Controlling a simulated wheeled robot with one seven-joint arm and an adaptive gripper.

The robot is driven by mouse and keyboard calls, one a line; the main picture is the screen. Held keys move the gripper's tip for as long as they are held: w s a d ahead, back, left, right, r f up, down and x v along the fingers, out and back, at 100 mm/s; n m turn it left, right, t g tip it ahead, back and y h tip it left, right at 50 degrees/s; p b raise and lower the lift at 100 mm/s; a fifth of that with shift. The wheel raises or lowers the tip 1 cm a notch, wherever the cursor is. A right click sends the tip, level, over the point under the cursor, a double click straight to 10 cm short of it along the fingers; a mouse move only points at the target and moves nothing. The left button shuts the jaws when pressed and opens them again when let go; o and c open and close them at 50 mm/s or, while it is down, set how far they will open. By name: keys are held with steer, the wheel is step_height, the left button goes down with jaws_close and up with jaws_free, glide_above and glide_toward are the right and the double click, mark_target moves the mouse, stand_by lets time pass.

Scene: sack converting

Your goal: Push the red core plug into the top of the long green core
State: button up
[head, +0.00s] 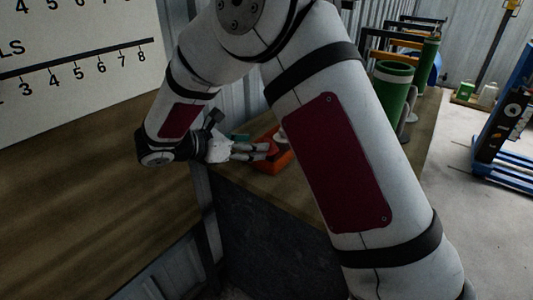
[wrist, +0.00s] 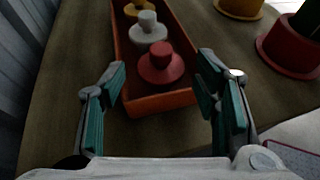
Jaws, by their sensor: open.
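The red core plug (wrist: 161,67) stands upright, knob up, at the near end of an orange tray (wrist: 160,104) in the wrist view. My gripper (wrist: 163,82) is open, its teal-padded fingers apart on the left and right of the plug and touching nothing that I can see. In the head view my gripper (head: 262,151) is at the tray (head: 283,161) on the bench, and the arm hides much of it. A wide green core (head: 391,90) stands upright farther along the bench, with a taller green core (head: 428,62) behind. I cannot tell which is the long one.
A grey plug (wrist: 148,33) and a yellow plug (wrist: 137,9) stand behind the red one in the tray. A red round holder (wrist: 285,52) and a yellow one (wrist: 240,8) are to the right. A corrugated wall (wrist: 22,60) runs along the left.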

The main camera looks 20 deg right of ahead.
steer(key=shift+b+x, duration=0.4)
steer(key=shift+x, duration=2.75)
steer(key=shift+s, duration=0.1)
steer(key=c, duration=1.1)
